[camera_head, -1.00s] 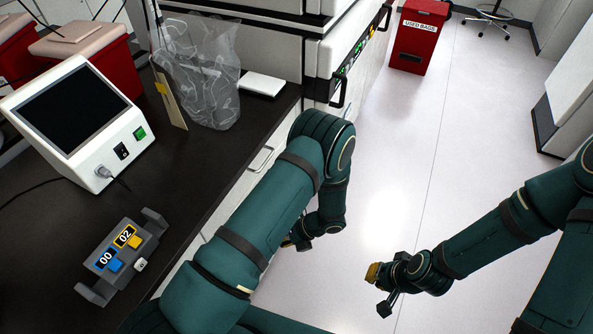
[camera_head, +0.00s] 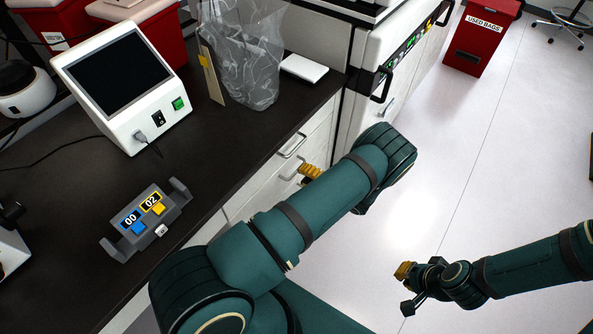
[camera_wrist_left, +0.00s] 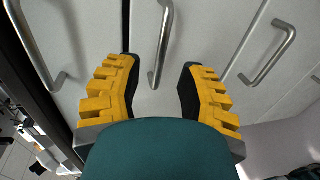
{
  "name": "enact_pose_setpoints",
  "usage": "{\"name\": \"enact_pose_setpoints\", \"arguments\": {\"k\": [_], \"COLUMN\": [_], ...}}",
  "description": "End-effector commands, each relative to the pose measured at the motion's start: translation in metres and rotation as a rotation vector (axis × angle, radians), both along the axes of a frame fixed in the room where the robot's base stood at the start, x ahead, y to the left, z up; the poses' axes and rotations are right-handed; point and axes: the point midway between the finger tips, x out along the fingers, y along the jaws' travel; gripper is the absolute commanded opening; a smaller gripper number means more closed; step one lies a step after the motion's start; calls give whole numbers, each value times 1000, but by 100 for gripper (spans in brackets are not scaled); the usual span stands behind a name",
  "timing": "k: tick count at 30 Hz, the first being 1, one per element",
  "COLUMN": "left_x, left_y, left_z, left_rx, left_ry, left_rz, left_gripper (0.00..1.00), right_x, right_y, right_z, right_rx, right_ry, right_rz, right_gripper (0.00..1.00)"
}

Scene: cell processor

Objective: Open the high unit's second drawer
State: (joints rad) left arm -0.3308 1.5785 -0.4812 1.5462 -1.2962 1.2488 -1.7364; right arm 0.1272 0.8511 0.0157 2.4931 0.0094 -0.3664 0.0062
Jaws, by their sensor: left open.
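The white drawer fronts (camera_head: 270,171) under the dark counter carry metal bar handles, one of them (camera_head: 293,145) just below the counter edge. My left gripper (camera_head: 311,172) is by these fronts, mostly hidden behind my own arm. In the left wrist view, my left gripper (camera_wrist_left: 158,68) is open, with its yellow fingers on either side of a middle bar handle (camera_wrist_left: 163,40). I cannot tell whether they touch it. Other handles lie to the left (camera_wrist_left: 28,45) and right (camera_wrist_left: 268,58). The drawers look shut. My right gripper (camera_head: 408,288) hangs over the floor, away from the drawers.
The counter (camera_head: 90,200) holds a white screen device (camera_head: 118,80), a grey block with number labels (camera_head: 145,220) and a clear bag (camera_head: 245,55). A white machine (camera_head: 385,40) stands beyond the drawers. A red bin (camera_head: 482,40) is at the back.

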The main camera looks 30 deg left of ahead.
Motion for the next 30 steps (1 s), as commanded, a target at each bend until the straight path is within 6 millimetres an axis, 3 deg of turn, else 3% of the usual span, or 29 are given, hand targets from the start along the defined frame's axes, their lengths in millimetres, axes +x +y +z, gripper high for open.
{"name": "enact_pose_setpoints", "arguments": {"k": [3, 9, 20, 23, 24, 30], "left_x": [1, 2, 3, 3, 3, 3], "left_y": [19, 36, 39, 39, 39, 39], "left_z": [-4, -7, -8, -8, -8, -8], "left_rx": [1, 1, 0, 0, 0, 0], "left_ry": [0, -1, -1, -1, -1, -1], "left_rz": [2, 1, 0, 0, 0, 0], "left_gripper": [39, 39, 42, 7, 0, 0], "right_x": [0, 0, 0, 0, 0, 0], "right_y": [0, 0, 0, 0, 0, 0], "right_z": [0, 0, 0, 0, 0, 0], "right_rx": [0, 0, 0, 0, 0, 0], "right_ry": [0, 0, 0, 0, 0, 0], "right_rz": [0, 0, 0, 0, 0, 0], "right_gripper": [0, 0, 0, 0, 0, 0]}}
